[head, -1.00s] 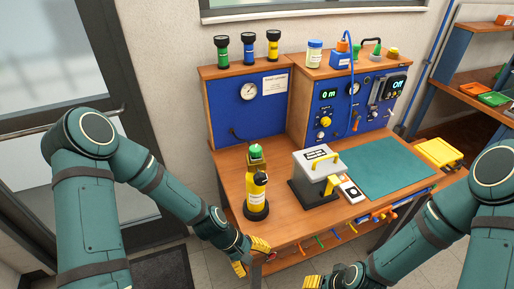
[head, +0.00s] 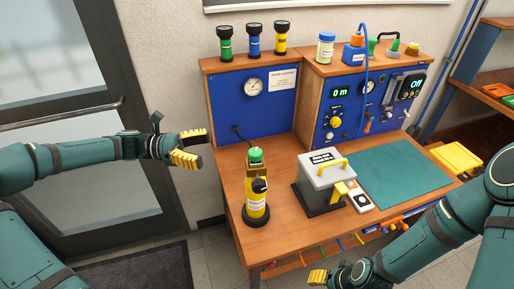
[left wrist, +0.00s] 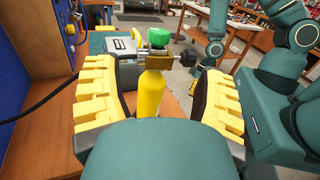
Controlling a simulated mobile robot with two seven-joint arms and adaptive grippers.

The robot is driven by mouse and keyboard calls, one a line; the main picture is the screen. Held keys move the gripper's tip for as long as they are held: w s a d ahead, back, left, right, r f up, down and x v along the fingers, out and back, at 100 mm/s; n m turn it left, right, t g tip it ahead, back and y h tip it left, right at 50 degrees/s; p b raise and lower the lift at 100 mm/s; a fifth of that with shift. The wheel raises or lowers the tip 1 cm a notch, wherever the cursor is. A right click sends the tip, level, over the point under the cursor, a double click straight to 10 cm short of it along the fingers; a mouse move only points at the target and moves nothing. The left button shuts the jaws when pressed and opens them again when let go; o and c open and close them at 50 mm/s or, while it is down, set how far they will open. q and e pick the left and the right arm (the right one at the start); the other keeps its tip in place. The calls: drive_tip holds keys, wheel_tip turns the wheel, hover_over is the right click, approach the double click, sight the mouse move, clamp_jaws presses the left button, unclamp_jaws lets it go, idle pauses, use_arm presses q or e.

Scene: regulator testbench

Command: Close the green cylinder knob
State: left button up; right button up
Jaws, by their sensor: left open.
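The green knob (head: 256,155) sits on top of a yellow cylinder (head: 256,207) that stands upright in a dark base at the left front of the bench. My left gripper (head: 190,147) is open and empty, to the left of the knob and apart from it. In the left wrist view, the green knob (left wrist: 159,38) and the yellow cylinder (left wrist: 151,92) show beyond the gap between the open fingers (left wrist: 160,80). My right gripper (head: 334,277) is low at the front of the bench, partly hidden by its own arm, and its opening is unclear.
A grey box with a yellow handle (head: 328,170) stands right of the cylinder, beside a green mat (head: 405,172). A blue gauge panel (head: 232,110) with a dark hose rises behind. Three small torches stand on top. The wood left of the cylinder is clear.

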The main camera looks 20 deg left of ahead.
sight(255, 152)
use_arm(q)
drive_tip(key=b+x, duration=0.2)
drive_tip(key=x, duration=1.1)
drive_tip(key=shift+d+f, duration=0.1)
drive_tip(key=shift+d, duration=0.15)
drive_tip(key=c, duration=1.2)
